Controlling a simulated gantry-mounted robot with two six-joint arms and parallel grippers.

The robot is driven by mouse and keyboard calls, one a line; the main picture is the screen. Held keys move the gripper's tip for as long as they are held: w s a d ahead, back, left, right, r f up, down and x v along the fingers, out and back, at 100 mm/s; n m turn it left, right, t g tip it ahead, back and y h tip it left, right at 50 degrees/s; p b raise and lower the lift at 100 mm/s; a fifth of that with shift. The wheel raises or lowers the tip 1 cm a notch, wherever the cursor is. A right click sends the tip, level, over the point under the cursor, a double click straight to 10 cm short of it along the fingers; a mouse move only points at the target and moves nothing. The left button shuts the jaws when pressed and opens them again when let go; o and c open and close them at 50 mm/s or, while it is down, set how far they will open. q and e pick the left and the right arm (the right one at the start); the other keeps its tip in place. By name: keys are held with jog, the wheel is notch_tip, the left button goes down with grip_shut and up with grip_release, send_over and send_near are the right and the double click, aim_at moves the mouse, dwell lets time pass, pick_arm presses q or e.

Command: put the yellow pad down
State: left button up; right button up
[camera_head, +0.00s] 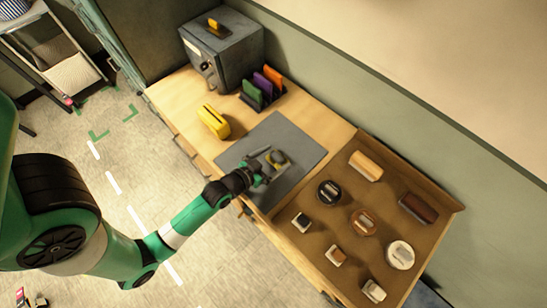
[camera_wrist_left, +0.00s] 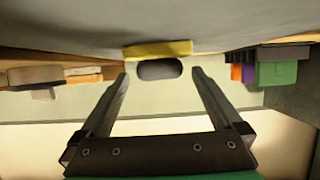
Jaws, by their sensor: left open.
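The yellow pad (camera_head: 287,162) rests on the grey mat (camera_head: 305,139), with a rounded dark grey grip on top. In the left wrist view the yellow pad (camera_wrist_left: 158,49) lies flat against the mat, and its grey grip (camera_wrist_left: 158,69) shows between the fingertips. My left gripper (camera_head: 276,161) is open, one finger on each side of the grip, with gaps visible in the left wrist view (camera_wrist_left: 160,74). The fingers hide part of the pad in the head view. My right gripper is not in view.
A brown tray (camera_head: 316,270) with several stamp-like blocks is right of the mat. A yellow box (camera_head: 213,121) stands left of the mat. A rack of coloured cards (camera_head: 263,87) and a grey safe (camera_head: 240,52) stand behind. Much of the mat is clear.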

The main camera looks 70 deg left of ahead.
pick_arm(q)
jog(key=shift+r, duration=0.2)
jog(key=v, duration=1.2)
jog(key=shift+d, duration=0.1)
